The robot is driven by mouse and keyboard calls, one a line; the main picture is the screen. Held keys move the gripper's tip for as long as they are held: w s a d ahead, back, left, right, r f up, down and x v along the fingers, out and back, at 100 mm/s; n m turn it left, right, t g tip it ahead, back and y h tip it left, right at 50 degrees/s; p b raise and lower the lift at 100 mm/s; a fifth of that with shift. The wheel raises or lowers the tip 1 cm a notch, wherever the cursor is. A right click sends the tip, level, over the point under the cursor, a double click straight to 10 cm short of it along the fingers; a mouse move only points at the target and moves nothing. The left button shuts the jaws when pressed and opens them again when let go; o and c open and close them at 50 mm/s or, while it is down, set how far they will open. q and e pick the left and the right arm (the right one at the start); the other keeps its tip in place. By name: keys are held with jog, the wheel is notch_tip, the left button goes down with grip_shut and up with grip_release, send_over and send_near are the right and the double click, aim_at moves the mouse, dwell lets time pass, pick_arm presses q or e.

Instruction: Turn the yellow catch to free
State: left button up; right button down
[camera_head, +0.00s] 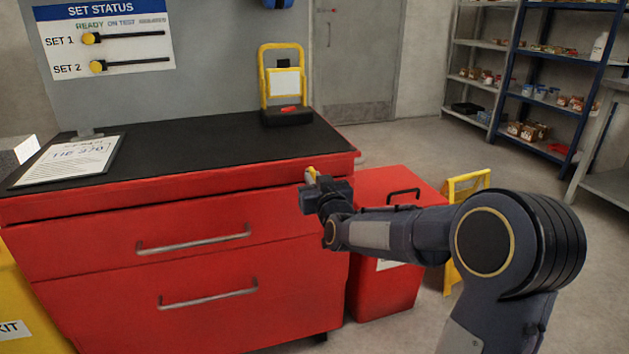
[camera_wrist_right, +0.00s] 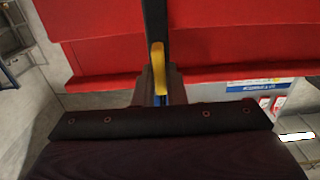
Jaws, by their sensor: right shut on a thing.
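The yellow catch (camera_head: 311,174) is at the right end of the red cabinet's (camera_head: 180,191) top edge. My right gripper (camera_head: 313,181) is at the catch, and its body hides part of it. In the right wrist view the catch (camera_wrist_right: 158,68) stands upright between the fingertips of my right gripper (camera_wrist_right: 158,85), which is shut on it. The catch lies near a dark strip on the red cabinet. My left gripper is in neither view.
A clipboard (camera_head: 68,161) and a yellow-framed stand (camera_head: 283,85) are on the black cabinet top (camera_head: 190,142). A red box (camera_head: 385,295) stands right of the cabinet, beneath my right arm, with a yellow folding stand (camera_head: 467,186) beside it. Shelves (camera_head: 560,90) stand at the back right.

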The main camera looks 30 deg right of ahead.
jog(key=shift+a+f+n+p, duration=0.15)
jog(key=shift+n+p, duration=1.05)
jog(key=shift+n, duration=3.25)
jog(key=shift+a+f+n+p, duration=0.1)
jog(key=shift+n+p, duration=1.05)
jog(key=shift+n, duration=3.3)
jog(key=c, duration=1.5)
grip_release()
jog(key=shift+p+v, duration=0.65)
jog(key=shift+v, duration=3.2)
